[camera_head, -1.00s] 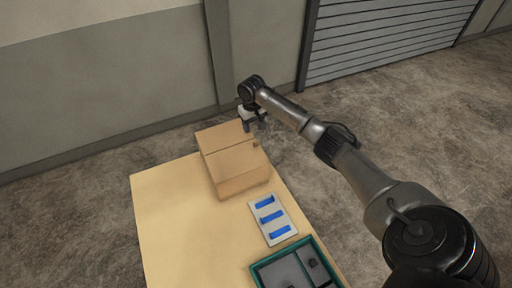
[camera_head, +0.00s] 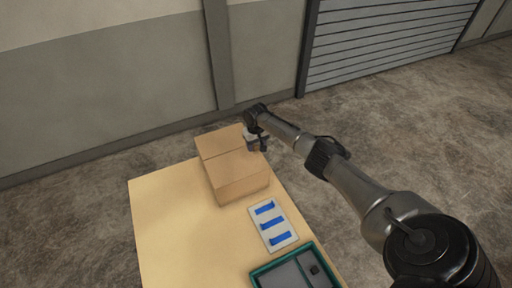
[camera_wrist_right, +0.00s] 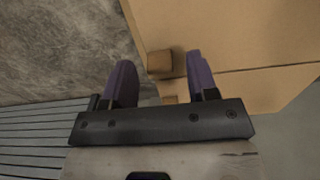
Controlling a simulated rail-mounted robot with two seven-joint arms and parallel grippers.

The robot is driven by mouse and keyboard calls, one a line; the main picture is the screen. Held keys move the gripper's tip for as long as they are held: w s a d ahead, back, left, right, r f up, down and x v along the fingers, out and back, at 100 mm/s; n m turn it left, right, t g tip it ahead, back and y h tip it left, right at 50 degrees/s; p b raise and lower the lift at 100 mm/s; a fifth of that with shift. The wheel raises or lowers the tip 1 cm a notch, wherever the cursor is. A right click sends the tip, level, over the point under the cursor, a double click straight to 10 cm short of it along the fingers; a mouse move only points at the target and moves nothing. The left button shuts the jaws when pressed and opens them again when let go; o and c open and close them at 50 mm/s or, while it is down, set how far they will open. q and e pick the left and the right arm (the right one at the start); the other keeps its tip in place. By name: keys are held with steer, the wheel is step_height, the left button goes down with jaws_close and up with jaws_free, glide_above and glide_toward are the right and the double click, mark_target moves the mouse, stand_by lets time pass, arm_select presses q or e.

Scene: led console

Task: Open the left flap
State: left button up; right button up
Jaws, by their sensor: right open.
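A closed cardboard box (camera_head: 238,187) stands at the far end of the table. Two top flaps meet at a seam: a farther flap (camera_head: 217,141) and a nearer flap (camera_head: 234,167). I cannot tell for sure which is the left flap. My right gripper (camera_head: 257,147) is at the box's right edge. In the right wrist view its two dark fingers (camera_wrist_right: 158,75) are apart, with a small brown tab (camera_wrist_right: 159,62) on the box edge between them. Whether they touch it is unclear. A second small tab (camera_wrist_right: 169,99) is partly hidden by the gripper. My left gripper is not in view.
A pale panel (camera_head: 285,244) with several blue strips lies in front of the box. A green-rimmed tray (camera_head: 257,272) with grey parts is at the near edge of view. The table's left side (camera_head: 165,225) is clear.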

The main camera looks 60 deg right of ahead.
steer(key=shift+f, duration=0.55)
jaws_close()
